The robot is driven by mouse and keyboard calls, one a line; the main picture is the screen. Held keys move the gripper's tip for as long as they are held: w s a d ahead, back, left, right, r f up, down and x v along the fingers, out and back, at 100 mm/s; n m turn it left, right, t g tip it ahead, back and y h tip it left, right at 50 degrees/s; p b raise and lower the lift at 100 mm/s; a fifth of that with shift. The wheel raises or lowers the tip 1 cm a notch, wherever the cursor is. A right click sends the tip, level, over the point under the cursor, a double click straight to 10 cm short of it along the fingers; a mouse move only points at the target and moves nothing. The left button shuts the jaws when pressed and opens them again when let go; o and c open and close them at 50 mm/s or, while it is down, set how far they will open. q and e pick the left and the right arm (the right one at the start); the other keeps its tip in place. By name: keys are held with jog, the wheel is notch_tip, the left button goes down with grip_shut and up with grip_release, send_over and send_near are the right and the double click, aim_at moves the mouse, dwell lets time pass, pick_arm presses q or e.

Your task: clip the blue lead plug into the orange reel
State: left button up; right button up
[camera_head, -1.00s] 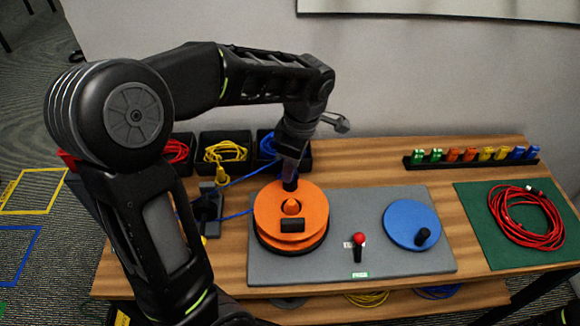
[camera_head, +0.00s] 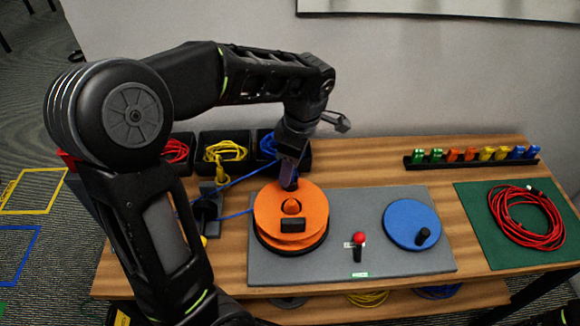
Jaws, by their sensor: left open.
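The orange reel (camera_head: 313,204) sits at the left of the grey board, with a black block on its top near the front and an orange hub in its middle. My left gripper (camera_head: 289,184) points down at the reel's back edge, just behind the hub. Its jaws are open, but the fingertips are small and dark here. The blue lead (camera_head: 238,214) runs from the dark stand at the left to the reel's left side. I cannot make out the blue lead plug; it may be hidden by the gripper or the reel. My right gripper is not in view.
A red-knobbed lever (camera_head: 359,240) and a blue disc (camera_head: 411,222) with a black knob stand on the grey board (camera_head: 350,275). A red cable coil (camera_head: 525,218) lies on a green mat at right. Cable bins and a rack of coloured clips (camera_head: 470,157) line the back.

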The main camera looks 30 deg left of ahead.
pick_arm(q)
notch_tip(320, 180, up, 8)
jog(key=d, duration=0.1)
jog(key=shift+f, duration=0.25)
jog(key=shift+w+d+r, duration=0.1)
jog(key=shift+w, duration=0.05)
